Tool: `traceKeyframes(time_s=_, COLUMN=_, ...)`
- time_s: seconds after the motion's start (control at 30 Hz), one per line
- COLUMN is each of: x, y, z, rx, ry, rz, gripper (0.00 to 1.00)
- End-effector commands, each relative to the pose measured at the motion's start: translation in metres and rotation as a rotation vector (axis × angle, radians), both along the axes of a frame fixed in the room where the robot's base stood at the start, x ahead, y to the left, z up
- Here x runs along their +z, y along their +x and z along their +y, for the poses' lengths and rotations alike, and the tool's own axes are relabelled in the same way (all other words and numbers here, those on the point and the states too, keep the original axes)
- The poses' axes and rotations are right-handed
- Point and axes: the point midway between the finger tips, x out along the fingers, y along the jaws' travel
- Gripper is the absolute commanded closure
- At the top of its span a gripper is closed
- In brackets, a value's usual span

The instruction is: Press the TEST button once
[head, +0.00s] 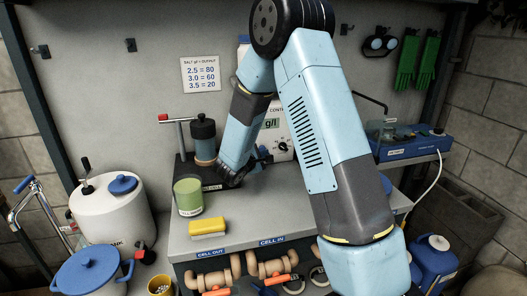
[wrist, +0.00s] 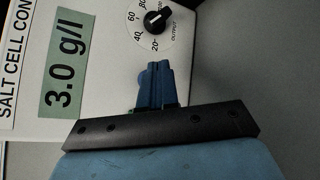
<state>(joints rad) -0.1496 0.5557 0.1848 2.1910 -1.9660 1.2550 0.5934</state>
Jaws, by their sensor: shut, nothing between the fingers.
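The salt cell control box (head: 290,130) stands at the back of the bench, partly behind my arm in the head view. In the wrist view its white face (wrist: 105,20) carries a green display (wrist: 65,75) reading 3.0 g/l and a black OUTPUT dial (wrist: 158,18) with a printed scale. My gripper (head: 264,156) is low in front of the box. In the wrist view the blue fingers of my gripper (wrist: 153,70) are together and empty, below the dial in the picture. I cannot make out a TEST button in either view; part of the box face is hidden behind the fingers.
A blue device (head: 412,143) is at the right. A wall notice (head: 201,74) lists salt and output values.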

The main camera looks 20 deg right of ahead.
Motion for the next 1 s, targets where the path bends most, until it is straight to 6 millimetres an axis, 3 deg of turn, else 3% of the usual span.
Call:
traceKeyframes(time_s=0.6, x=0.0, y=-0.045, z=0.0, rx=0.001, ry=0.0, rz=0.001, gripper=1.0)
traceKeyframes(time_s=1.0, x=0.0, y=-0.049, z=0.0, rx=0.0, ry=0.0, rz=0.0, gripper=1.0)
